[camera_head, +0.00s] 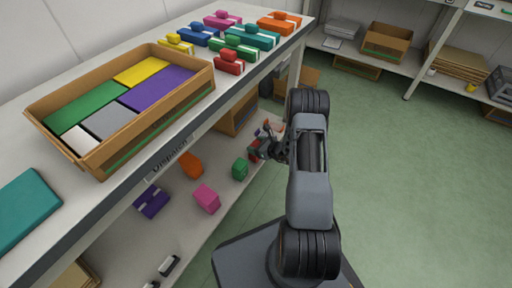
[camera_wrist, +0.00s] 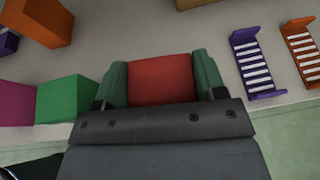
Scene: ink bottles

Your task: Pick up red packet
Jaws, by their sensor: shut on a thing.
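The red packet (camera_wrist: 160,79) sits between the two green fingers of my gripper (camera_wrist: 162,80) in the wrist view, with a finger against each side. My gripper is shut on it. In the head view, my gripper (camera_head: 264,143) is at the lower shelf of the rack, and a small red patch of the packet (camera_head: 254,154) shows beside it. The packet's lower part is hidden by the gripper body in the wrist view. I cannot tell whether it is clear of the shelf.
On the lower shelf are a green block (camera_head: 240,169), a pink block (camera_head: 207,198), an orange block (camera_head: 191,165) and a purple item (camera_head: 151,201). Purple (camera_wrist: 257,63) and orange (camera_wrist: 302,52) racks lie at right. The upper shelf holds a cardboard tray (camera_head: 196,98) and several bottles. Floor at right is clear.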

